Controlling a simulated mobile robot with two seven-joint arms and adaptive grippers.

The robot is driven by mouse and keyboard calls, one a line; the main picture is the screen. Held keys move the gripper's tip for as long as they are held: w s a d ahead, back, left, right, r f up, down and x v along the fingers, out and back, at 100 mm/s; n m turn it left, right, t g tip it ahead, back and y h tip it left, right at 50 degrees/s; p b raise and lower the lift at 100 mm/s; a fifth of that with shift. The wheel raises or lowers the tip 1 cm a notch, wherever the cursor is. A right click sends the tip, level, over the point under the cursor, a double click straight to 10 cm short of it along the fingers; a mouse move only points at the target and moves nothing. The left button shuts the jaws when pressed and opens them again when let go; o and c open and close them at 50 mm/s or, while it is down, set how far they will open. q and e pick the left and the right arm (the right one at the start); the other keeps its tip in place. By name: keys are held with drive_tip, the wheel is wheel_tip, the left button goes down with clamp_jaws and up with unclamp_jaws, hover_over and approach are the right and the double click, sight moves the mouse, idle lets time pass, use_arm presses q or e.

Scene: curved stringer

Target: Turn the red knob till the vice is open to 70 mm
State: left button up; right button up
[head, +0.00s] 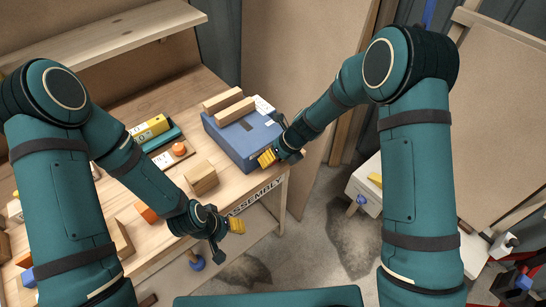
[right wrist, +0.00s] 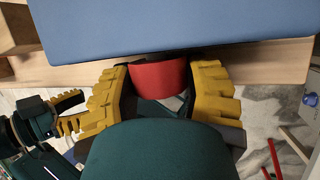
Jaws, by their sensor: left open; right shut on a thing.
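The vice is a blue block (head: 240,143) at the table's front right corner, with two pale wooden jaws (head: 235,111) on top and a narrow gap between them. A white label (head: 264,105) lies beside the jaws; its marks are too small to read. The red knob (right wrist: 158,77) shows in the right wrist view below the vice's blue face (right wrist: 180,25). My right gripper (right wrist: 160,85) has a yellow finger on each side of it, shut on it. In the head view my right gripper (head: 267,157) hides the knob. My left gripper (head: 237,226) is open and empty off the table's front edge.
A shelf (head: 110,35) hangs over the back. A white cabinet (head: 366,192) stands right of the table. Floor is free between.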

drive_tip(key=shift+s+a+r+n+t+h+p, duration=0.15)
drive_tip(key=shift+n+t+h+p, duration=0.15)
drive_tip(key=shift+t+h+p, duration=0.6)
drive_tip(key=shift+h+p, duration=0.2)
drive_tip(key=shift+h, duration=0.3)
drive_tip(key=shift+t+h, duration=0.4)
drive_tip(key=shift+h, duration=0.1)
drive_tip(key=shift+n+t+h, duration=0.4)
drive_tip(key=shift+t+h, duration=0.1)
drive_tip(key=o, duration=1.2)
